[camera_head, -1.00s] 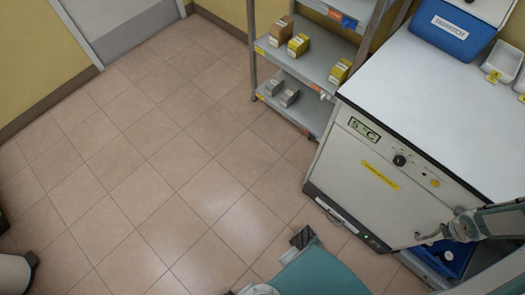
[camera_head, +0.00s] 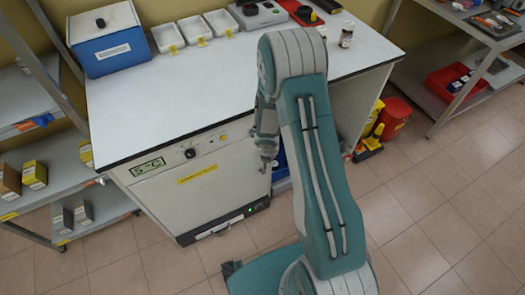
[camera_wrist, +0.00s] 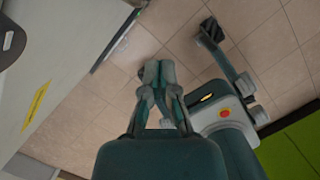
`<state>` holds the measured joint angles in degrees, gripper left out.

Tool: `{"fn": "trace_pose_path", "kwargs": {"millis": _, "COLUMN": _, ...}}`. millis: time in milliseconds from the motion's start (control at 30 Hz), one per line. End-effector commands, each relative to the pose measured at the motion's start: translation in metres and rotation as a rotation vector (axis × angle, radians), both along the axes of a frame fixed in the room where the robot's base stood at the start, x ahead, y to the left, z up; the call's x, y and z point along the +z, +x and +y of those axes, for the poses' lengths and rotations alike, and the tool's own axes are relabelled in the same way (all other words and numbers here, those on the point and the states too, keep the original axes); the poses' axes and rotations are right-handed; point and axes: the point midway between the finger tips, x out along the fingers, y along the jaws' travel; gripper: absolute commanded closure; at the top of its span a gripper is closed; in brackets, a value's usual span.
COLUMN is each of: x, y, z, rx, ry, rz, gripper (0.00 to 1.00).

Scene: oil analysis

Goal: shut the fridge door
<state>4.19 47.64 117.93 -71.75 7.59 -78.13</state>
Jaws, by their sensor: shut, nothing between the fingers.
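The fridge is the pale unit under the white counter (camera_head: 215,85). Its door (camera_head: 205,190) has a 5 °C display (camera_head: 147,167), a dark knob and a yellow label, and looks roughly in line with the unit's front; any small gap cannot be made out. My gripper (camera_head: 267,163) is near the door's right edge; contact cannot be told. In the wrist view my gripper (camera_wrist: 157,70) is shut and empty, its fingertips together over the tiled floor. There the pale panel with the yellow label (camera_wrist: 37,105) lies to its left.
A blue box (camera_head: 108,42), white trays (camera_head: 194,30) and a small jar (camera_head: 346,35) stand on the counter. Shelving (camera_head: 75,175) stands left. A red bucket (camera_head: 395,117) and yellow items are on the right. Tiled floor (camera_head: 435,215) is open at the front right.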

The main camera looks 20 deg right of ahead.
Motion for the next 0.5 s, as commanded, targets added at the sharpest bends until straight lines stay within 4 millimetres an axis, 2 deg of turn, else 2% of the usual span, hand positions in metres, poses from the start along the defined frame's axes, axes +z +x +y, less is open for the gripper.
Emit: {"fn": "trace_pose_path", "kwargs": {"millis": 500, "x": 0.031, "y": -0.007, "z": 0.001, "rx": -0.003, "ry": 0.0, "rz": -0.003, "gripper": 1.0}}
